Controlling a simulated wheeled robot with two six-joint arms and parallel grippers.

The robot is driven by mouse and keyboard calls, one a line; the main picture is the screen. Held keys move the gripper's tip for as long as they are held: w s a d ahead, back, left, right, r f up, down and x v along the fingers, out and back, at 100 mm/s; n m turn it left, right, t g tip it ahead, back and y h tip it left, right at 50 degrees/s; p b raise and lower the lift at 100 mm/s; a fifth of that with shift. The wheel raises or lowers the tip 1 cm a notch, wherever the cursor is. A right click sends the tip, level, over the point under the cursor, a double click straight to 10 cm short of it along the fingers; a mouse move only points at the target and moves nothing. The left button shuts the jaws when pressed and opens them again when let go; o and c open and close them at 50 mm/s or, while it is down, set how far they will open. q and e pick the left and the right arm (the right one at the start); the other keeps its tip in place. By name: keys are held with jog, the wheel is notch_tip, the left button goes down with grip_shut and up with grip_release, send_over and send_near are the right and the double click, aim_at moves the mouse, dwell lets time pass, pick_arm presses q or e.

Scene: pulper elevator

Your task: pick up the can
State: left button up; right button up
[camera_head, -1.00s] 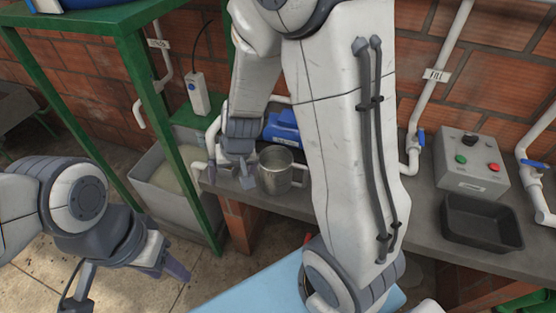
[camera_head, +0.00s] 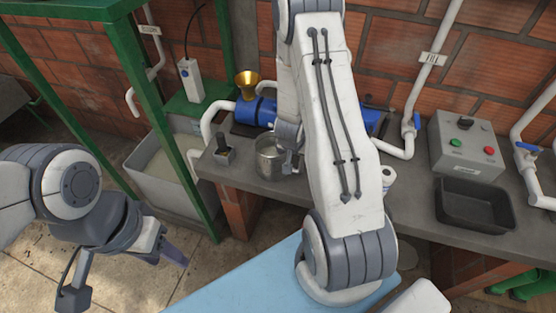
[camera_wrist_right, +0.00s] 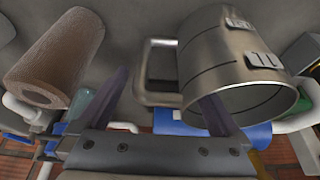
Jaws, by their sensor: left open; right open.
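The can (camera_head: 268,160) is a metal mug-like vessel with a side handle, upright on the grey counter. In the right wrist view the can (camera_wrist_right: 215,55) fills the upper right, with its handle (camera_wrist_right: 144,75) pointing left. My right gripper (camera_head: 289,158) is at the can's right side, partly hidden by my forearm. Its two purple fingers (camera_wrist_right: 165,92) are open, with the handle between them in the picture; one finger overlaps the can's wall. I cannot tell whether they touch. My left gripper (camera_head: 128,277) is open and empty at the lower left, away from the counter.
A paper roll (camera_wrist_right: 55,55) stands right of the can. A black-topped block (camera_head: 224,150) is left of it, and a blue machine (camera_head: 258,111) with a brass funnel (camera_head: 247,82) is behind. A control box (camera_head: 467,148) and black tray (camera_head: 474,205) are further right.

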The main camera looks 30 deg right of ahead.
jog(key=shift+x, duration=1.8)
grip_shut()
jog(key=shift+w+r, duration=0.1)
jog(key=shift+r, duration=0.1)
jog(key=shift+r, duration=0.5)
jog(key=s+a+r+p, duration=0.2)
jog(key=s+r+p, duration=0.7)
jog(key=s+p, duration=0.2)
jog(key=shift+s+r+p, duration=0.25)
jog(key=shift+r+p, duration=0.15)
jog(key=shift+p, duration=0.25)
